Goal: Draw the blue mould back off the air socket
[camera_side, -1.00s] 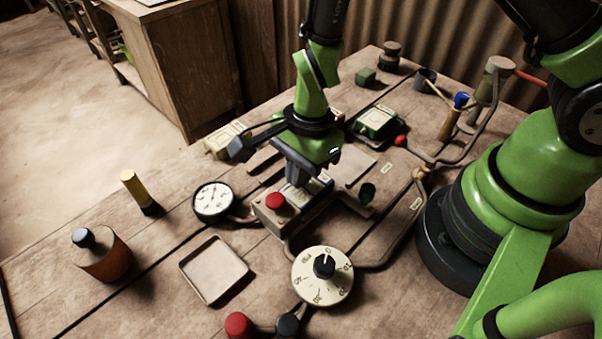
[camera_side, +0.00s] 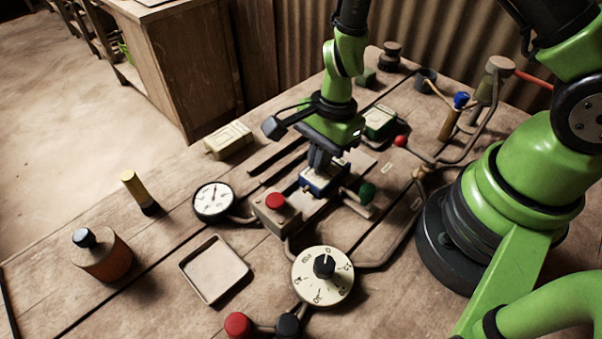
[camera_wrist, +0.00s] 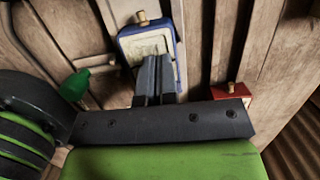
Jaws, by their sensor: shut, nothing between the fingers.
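The blue mould (camera_side: 318,186) has a pale top and a brass nozzle. It sits in the middle of the bench, just behind the box with the red button. In the wrist view, the blue mould (camera_wrist: 126,48) lies under my fingers, its nozzle (camera_wrist: 142,18) pointing to the top of the picture. My gripper (camera_side: 319,163) points down with its fingers together over the mould's pale top. The fingers, also in the wrist view (camera_wrist: 155,65), hide part of that top. Whether they touch it I cannot tell. The air socket is not clearly visible, nor whether the nozzle sits in it.
The red-button box (camera_side: 277,208) stands just in front of the mould. A green knob (camera_side: 367,191) is to its right. A cream mould (camera_side: 229,139) and a green mould (camera_side: 380,122) lie farther back. A gauge (camera_side: 213,201), a dial (camera_side: 322,276) and an empty tray (camera_side: 214,269) are nearer.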

